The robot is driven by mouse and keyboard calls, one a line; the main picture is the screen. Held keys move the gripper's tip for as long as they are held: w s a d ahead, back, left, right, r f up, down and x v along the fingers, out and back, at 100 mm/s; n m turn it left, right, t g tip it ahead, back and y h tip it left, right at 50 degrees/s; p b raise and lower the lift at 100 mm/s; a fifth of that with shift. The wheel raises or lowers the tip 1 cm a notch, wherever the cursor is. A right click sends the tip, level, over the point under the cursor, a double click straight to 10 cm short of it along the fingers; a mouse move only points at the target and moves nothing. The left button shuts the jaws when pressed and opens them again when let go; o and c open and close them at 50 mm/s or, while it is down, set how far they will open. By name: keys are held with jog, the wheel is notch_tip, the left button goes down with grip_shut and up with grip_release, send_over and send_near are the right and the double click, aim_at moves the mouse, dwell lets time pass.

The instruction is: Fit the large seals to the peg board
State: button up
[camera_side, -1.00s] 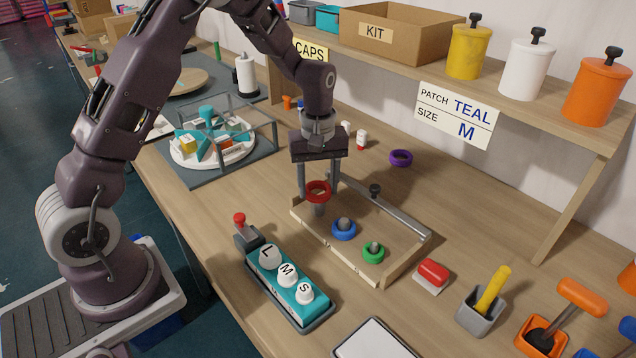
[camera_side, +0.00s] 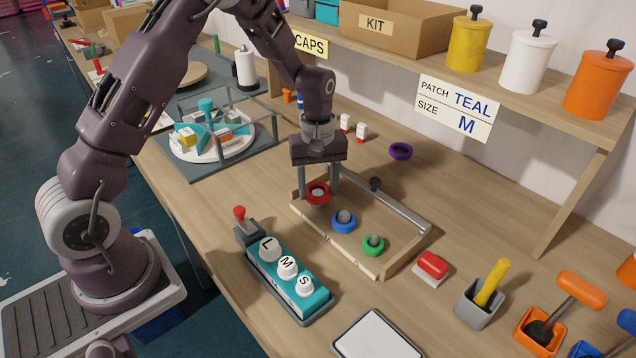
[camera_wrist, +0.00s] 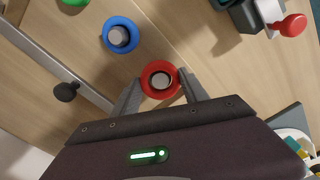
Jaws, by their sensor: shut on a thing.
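My gripper (camera_side: 318,192) is shut on the red seal (camera_side: 317,198) at the left end of the peg board (camera_side: 392,270). The red seal (camera_wrist: 148,71) is around a grey peg, whose top shows through its hole in the wrist view; how far down it sits I cannot tell. A blue seal (camera_side: 343,224) is around the middle peg and a green seal (camera_side: 373,247) is around the right peg. The blue seal also shows in the wrist view (camera_wrist: 107,28). A purple seal (camera_side: 401,151) lies loose on the table behind the board.
A rail with a black knob (camera_side: 375,184) runs along the board's back side. A teal block with L, M and S buttons (camera_side: 287,267) and a red-topped lever (camera_side: 239,214) stand in front. A red-topped block (camera_side: 433,265) lies to the right. The table behind the board is mostly clear.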

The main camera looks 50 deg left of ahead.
jog(key=shift+f, duration=1.15)
jog(key=o, duration=1.4)
notch_tip(320, 180, up, 7)
jog(key=shift+r, duration=0.1)
